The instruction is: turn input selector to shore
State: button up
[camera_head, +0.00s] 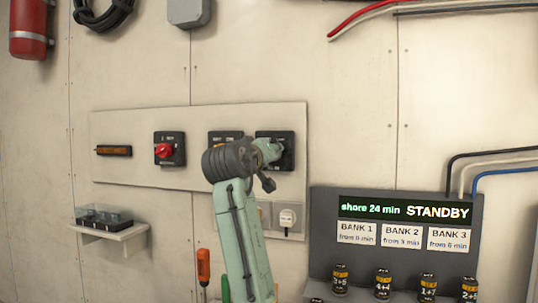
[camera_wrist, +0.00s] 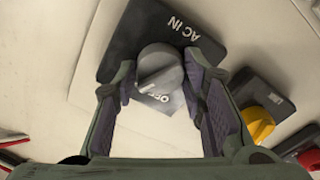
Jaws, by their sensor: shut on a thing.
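The input selector (camera_wrist: 205,28) is a dark square plate marked "AC IN" with a round grey knob (camera_wrist: 160,68). My gripper (camera_wrist: 158,80) has a fingertip on each side of the knob and is shut on it. A pale mark on the knob lies beside a partly covered label that seems to read "OFF". The shore label is not visible. In the head view the selector (camera_head: 288,158) is the rightmost switch on the white wall panel (camera_head: 120,175), with my gripper (camera_head: 270,152) in front of it.
A yellow-knobbed switch (camera_wrist: 258,122) and a red-knobbed switch (camera_head: 165,150) sit beside the selector. Below are a socket (camera_head: 288,217), a small shelf (camera_head: 125,234) and an orange-handled screwdriver (camera_head: 203,265). The display unit (camera_head: 330,240) at lower right reads "shore 24 min STANDBY".

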jog(key=shift+m, duration=0.3)
jog(key=o, duration=1.2)
jog(key=shift+c, duration=0.2)
jog(key=v, duration=1.2)
